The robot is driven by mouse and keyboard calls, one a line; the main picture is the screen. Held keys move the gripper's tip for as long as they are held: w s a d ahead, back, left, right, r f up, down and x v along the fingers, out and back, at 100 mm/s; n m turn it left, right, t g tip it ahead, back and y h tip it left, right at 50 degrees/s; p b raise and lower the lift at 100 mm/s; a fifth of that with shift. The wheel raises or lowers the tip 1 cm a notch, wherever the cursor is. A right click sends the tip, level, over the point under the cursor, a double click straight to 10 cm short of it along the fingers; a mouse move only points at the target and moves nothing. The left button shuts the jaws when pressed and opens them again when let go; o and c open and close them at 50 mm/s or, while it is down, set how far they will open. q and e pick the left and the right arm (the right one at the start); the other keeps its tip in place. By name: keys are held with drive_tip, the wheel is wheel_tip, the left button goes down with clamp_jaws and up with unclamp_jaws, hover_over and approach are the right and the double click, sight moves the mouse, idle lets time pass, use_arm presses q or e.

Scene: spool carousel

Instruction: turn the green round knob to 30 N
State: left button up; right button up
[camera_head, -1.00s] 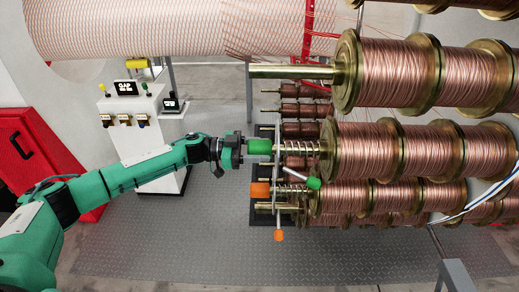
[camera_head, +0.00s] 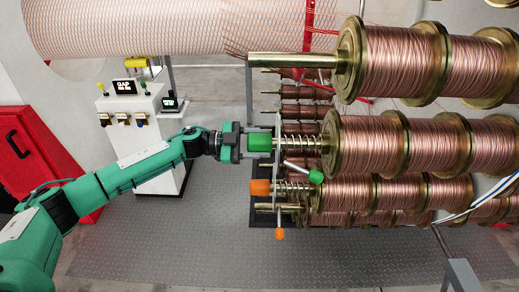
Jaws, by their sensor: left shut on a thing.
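The green round knob (camera_head: 259,142) is a short green cylinder on the end of the middle spool's shaft, beside a coil spring (camera_head: 302,143). My left gripper (camera_head: 239,142) comes in from the left and is shut on the knob's left end. Most of the knob shows to the right of the jaws. No force scale or 30 N mark is readable on it. My right gripper is out of view.
An orange knob (camera_head: 260,187) sits just below, with a green-ended lever (camera_head: 316,177) and an orange-ended lever (camera_head: 280,233) close by. Copper spools (camera_head: 375,145) fill the right side. A white console (camera_head: 128,120) stands behind my arm.

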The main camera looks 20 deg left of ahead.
use_arm(q)
drive_tip(key=m+b, duration=0.3)
drive_tip(key=m, duration=0.1)
drive_tip(key=shift+f+m+b, duration=0.1)
drive_tip(key=shift+m+b, duration=0.25)
drive_tip(key=shift+m, duration=0.05)
drive_tip(key=shift+m+b, duration=0.5)
drive_tip(key=shift+m, duration=0.2)
drive_tip(key=o, duration=1)
drive_tip(key=shift+c, duration=0.2)
